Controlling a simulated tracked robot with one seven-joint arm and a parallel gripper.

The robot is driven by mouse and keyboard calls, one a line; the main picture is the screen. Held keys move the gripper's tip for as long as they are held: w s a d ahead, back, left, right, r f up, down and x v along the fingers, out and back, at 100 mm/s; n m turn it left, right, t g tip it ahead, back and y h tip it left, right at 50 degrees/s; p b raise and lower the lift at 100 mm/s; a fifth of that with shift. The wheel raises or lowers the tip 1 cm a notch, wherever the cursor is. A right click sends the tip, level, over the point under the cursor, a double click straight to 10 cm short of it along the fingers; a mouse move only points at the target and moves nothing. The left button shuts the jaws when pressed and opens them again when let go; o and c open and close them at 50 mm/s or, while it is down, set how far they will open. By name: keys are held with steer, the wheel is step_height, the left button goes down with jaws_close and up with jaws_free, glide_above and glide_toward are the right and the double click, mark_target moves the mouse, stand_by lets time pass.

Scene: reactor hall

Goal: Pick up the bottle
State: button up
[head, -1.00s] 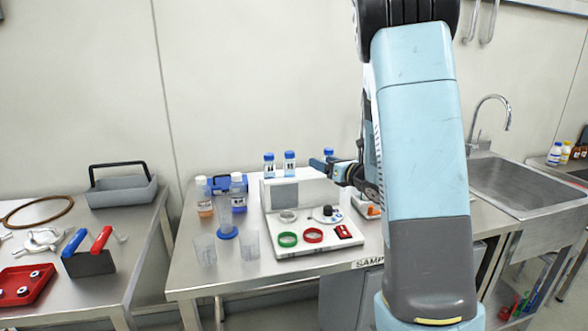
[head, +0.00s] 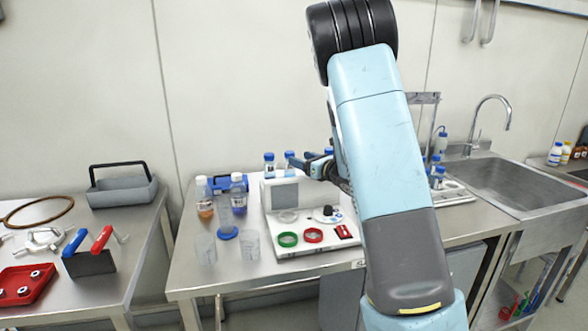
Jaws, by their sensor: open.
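Several small blue-capped bottles stand on top of the white bench unit (head: 327,190). The left one (head: 269,166) is in clear view. The middle one (head: 289,158) is partly covered by my gripper, and only the blue cap of the right one (head: 329,151) shows. My gripper (head: 299,163) is open, its blue fingers pointing left at the middle bottle. I cannot tell whether they touch it or are around it.
Clear beakers (head: 205,249) and a measuring cylinder (head: 225,220) stand at the unit's left. Green (head: 288,240) and red (head: 313,235) rings lie on its base. More blue-capped bottles (head: 437,177) stand near the sink (head: 520,190). My arm covers the table's right middle.

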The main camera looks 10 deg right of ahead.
mark_target(293, 153)
steer(key=x, duration=0.5)
steer(key=c, duration=1.1)
